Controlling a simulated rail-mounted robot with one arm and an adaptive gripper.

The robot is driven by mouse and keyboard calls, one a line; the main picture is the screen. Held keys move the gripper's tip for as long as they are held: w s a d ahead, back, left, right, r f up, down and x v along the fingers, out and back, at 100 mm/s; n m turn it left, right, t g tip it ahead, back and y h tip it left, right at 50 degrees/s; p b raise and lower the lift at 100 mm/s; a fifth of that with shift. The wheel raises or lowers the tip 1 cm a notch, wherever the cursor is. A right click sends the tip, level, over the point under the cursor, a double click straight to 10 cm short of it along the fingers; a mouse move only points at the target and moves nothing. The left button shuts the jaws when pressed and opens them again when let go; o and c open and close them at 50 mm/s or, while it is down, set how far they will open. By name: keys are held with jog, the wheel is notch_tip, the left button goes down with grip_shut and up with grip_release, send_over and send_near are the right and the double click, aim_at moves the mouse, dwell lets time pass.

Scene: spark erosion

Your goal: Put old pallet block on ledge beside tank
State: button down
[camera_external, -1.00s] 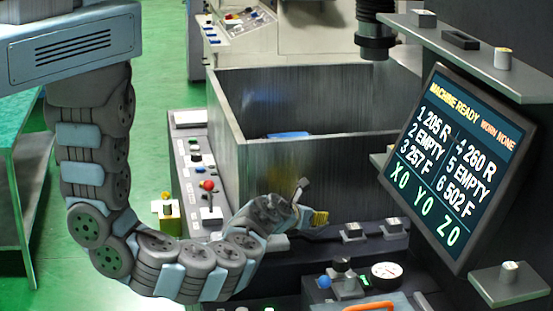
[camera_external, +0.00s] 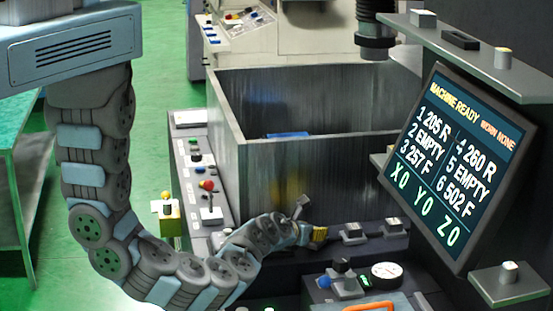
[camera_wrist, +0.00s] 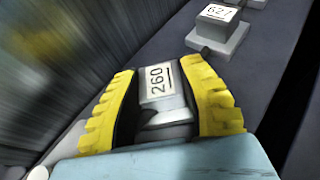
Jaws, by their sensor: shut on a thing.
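A grey metal block labelled 260 (camera_wrist: 160,85) is between the yellow ridged fingers of my gripper (camera_wrist: 162,100) in the wrist view. The fingers are shut on its sides. In the external view my gripper (camera_external: 319,234) is low at the tank's front wall, over the left part of the dark ledge (camera_external: 372,238). The held block cannot be made out there. I cannot tell whether the block touches the ledge. The grey open tank (camera_external: 330,165) stands just behind, and its wall shows blurred in the wrist view (camera_wrist: 60,70).
A block labelled 627 (camera_wrist: 218,20) sits on the ledge beyond my gripper, with another at the top edge. In the external view two blocks stand right of my gripper (camera_external: 353,231). A gauge (camera_external: 386,270) is in front. The screen (camera_external: 455,165) lists 260 R.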

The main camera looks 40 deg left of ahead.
jog(key=shift+f, duration=0.15)
jog(key=c, duration=0.7)
grip_release()
